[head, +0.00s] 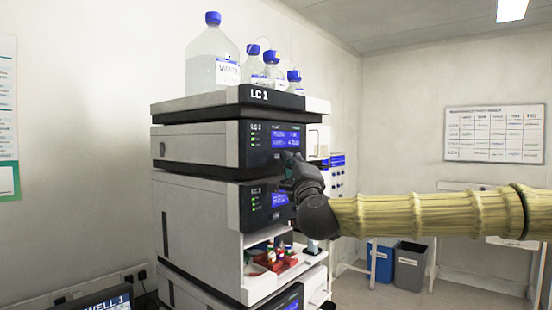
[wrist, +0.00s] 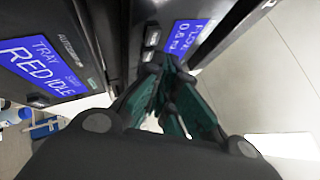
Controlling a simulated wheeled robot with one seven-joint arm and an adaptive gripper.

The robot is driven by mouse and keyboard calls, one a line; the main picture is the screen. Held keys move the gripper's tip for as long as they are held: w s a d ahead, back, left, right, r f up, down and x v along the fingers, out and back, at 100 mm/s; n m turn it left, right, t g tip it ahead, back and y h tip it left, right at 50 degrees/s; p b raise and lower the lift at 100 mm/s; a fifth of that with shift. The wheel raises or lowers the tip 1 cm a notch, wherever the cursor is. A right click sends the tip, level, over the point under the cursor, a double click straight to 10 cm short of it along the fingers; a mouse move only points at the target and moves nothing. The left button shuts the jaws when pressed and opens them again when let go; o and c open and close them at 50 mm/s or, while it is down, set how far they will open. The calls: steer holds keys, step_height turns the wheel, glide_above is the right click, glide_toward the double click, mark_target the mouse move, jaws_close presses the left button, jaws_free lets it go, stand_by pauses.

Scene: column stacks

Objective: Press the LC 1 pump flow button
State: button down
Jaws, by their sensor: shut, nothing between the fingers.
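The LC 1 pump module (head: 195,144) sits under the bottle tray marked LC 1. Its blue screen (head: 287,139) is lit. In the wrist view the pump's flow screen (wrist: 187,38) has small dark buttons (wrist: 152,38) beside it; I cannot read which is the flow button. My gripper (head: 289,162) is in front of the lower edge of the pump panel. In the wrist view its teal fingers (wrist: 166,70) are shut and empty, with their tips close to the panel by the buttons. I cannot tell whether they touch it. The fingers hide part of the panel.
The autosampler module (head: 195,210) is below the pump, and its screen (wrist: 42,70) reads TRAY RED IDLE. An open bay holds a red vial tray (head: 275,262). Several bottles (head: 213,60) stand on top. Bins (head: 410,265) stand at the back right.

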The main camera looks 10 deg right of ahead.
steer(key=shift+w+a, duration=0.1)
steer(key=shift+w+a+b, duration=0.2)
steer(key=shift+w+b, duration=0.1)
steer(key=shift+b, duration=0.1)
steer(key=shift+w+a, duration=0.25)
steer(key=shift+w, duration=0.05)
stand_by(1.1)
steer(key=shift+s+d+b, duration=0.1)
steer(key=shift+s+b, duration=0.05)
steer(key=shift+b, duration=0.2)
steer(key=shift+s+d+b, duration=0.3)
steer(key=shift+s+d, duration=0.15)
steer(key=shift+s, duration=0.05)
steer(key=s+d, duration=0.1)
steer(key=s, duration=0.1)
steer(key=s+d+b, duration=0.1)
steer(key=s+d, duration=0.1)
stand_by(0.7)
